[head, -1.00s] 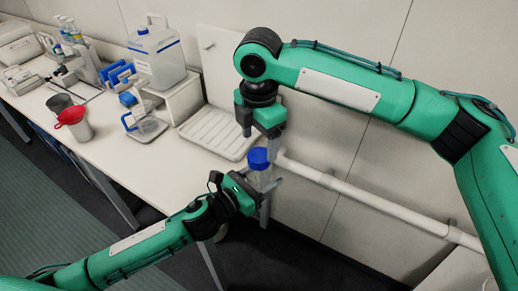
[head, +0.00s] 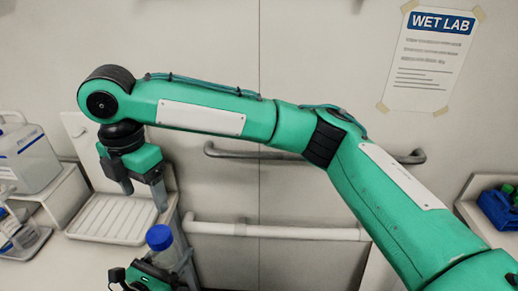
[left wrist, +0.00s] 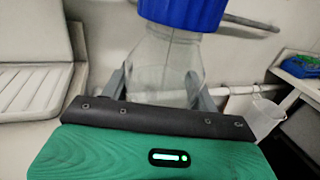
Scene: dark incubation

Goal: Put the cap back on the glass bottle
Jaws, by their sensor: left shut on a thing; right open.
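The glass bottle (head: 172,257) is clear, with the blue cap (head: 159,237) sitting on its top. In the left wrist view, the bottle (left wrist: 160,65) stands between the fingers, and the cap (left wrist: 183,12) covers its neck; the cap's top is out of frame. I cannot tell how tightly it is seated. My left gripper (left wrist: 155,90) is shut on the bottle's body; in the head view its lower part is cut off. My right gripper (head: 143,190) is open and empty, pointing down, above and slightly left of the cap, apart from it.
A white ribbed tray (head: 80,231) lies left of the bottle on the bench. A white rail (head: 275,232) runs along the wall to the right. A blue crate (head: 495,211) is at far right.

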